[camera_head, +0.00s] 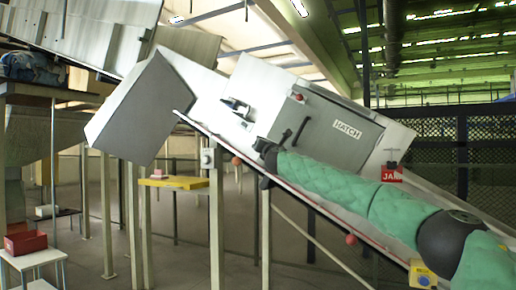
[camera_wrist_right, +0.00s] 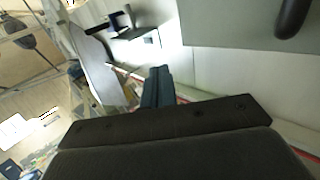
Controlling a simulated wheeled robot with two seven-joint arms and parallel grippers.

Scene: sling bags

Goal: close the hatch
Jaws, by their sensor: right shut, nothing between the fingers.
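The hatch (camera_head: 325,130) is a grey panel labelled HATCH on the side of the sloping white chute (camera_head: 262,85). A dark bar handle (camera_head: 296,132) is on its left part; a dark handle also shows in the right wrist view (camera_wrist_right: 292,15). The panel looks near the chute face, but I cannot tell whether it is fully shut. A dark latch bracket (camera_head: 236,107) is left of the panel, also in the wrist view (camera_wrist_right: 122,25). My right gripper (camera_head: 263,147) is shut and empty, below the latch and left of the handle. My left gripper is out of view.
A rail with red knobs (camera_head: 351,239) runs below the chute, beneath my right arm. A red JAM box (camera_head: 391,174) is right of the hatch. A yellow shelf (camera_head: 173,182) stands left.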

